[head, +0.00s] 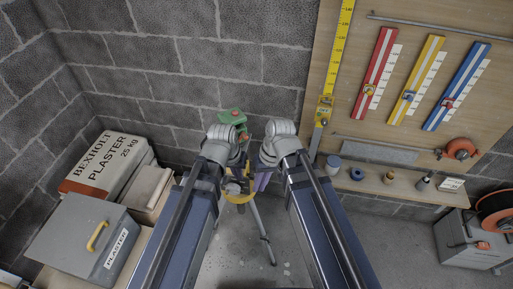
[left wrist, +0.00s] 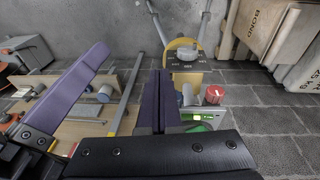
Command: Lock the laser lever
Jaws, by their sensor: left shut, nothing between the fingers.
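The laser (head: 232,117) is a green-topped device beyond my wrists, partly hidden by them. In the left wrist view its grey and green body (left wrist: 205,118) carries a red knob (left wrist: 214,95). I cannot tell for sure which part is the lever. A yellow tripod head (head: 238,196) shows between my arms, and in the left wrist view (left wrist: 184,55). My left gripper (left wrist: 158,75) has its purple fingers shut and empty, in front of the laser body. A purple finger of my right gripper (left wrist: 95,58) shows to the left, apart from it; its other finger cannot be made out.
A grey plaster box (head: 75,240) and a plaster bag (head: 110,165) are at the left. A wooden board (head: 345,60) with red, yellow and blue levels hangs at the right above a shelf (head: 400,188). An orange reel (head: 497,212) is at far right. Bare floor lies around the tripod.

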